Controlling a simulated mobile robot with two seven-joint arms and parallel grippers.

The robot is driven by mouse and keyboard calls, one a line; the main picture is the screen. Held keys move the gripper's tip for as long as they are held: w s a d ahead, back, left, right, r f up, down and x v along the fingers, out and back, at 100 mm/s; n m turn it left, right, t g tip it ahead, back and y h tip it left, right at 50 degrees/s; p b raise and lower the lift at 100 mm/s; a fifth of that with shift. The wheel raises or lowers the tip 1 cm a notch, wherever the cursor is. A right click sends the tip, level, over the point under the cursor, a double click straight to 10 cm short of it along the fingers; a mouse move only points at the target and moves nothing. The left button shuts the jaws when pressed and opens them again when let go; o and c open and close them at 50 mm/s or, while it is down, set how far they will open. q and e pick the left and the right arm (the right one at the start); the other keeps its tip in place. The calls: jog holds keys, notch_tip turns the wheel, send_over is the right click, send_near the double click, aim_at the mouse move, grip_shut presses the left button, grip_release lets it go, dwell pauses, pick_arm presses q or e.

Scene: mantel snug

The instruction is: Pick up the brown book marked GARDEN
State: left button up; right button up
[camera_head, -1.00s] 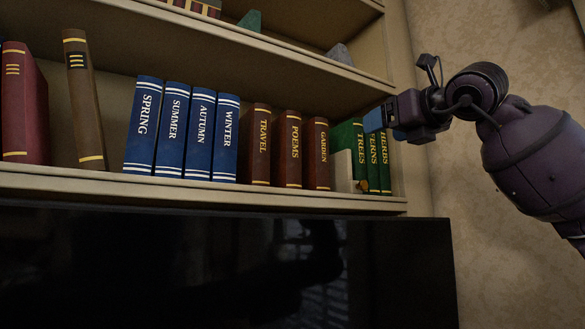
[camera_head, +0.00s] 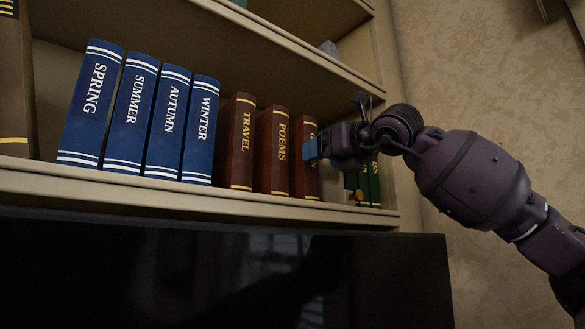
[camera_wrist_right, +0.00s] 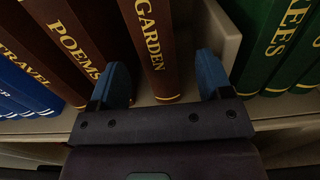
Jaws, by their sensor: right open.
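The brown GARDEN book (camera_head: 304,182) stands upright on the shelf, right of the brown POEMS book (camera_head: 272,152). In the right wrist view the GARDEN spine (camera_wrist_right: 151,42) shows between the two blue fingertips of my open right gripper (camera_wrist_right: 162,80). One fingertip is by the POEMS side and the other is in front of a pale bookend (camera_wrist_right: 218,40). I cannot tell whether either finger touches the book. My left gripper is out of view.
The brown TRAVEL book (camera_head: 236,142) and several blue books, including WINTER (camera_head: 201,130), stand to the left. Green books (camera_head: 374,183) stand right of the bookend, partly hidden by my arm. A black screen (camera_head: 220,280) is below the shelf (camera_head: 200,202).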

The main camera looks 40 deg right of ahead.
aim_at(293, 167)
jog(key=shift+w+f, duration=0.15)
jog(key=shift+w, duration=0.75)
jog(key=w, duration=0.3)
jog(key=w+b, duration=0.1)
jog(key=w, duration=0.1)
jog(key=shift+w+d+r, duration=0.15)
jog(key=shift+d+r, duration=0.05)
jog(key=shift+r, duration=0.2)
jog(key=shift+c, duration=0.4)
jog(key=c, duration=1.2)
jog(key=shift+r, duration=0.1)
grip_shut()
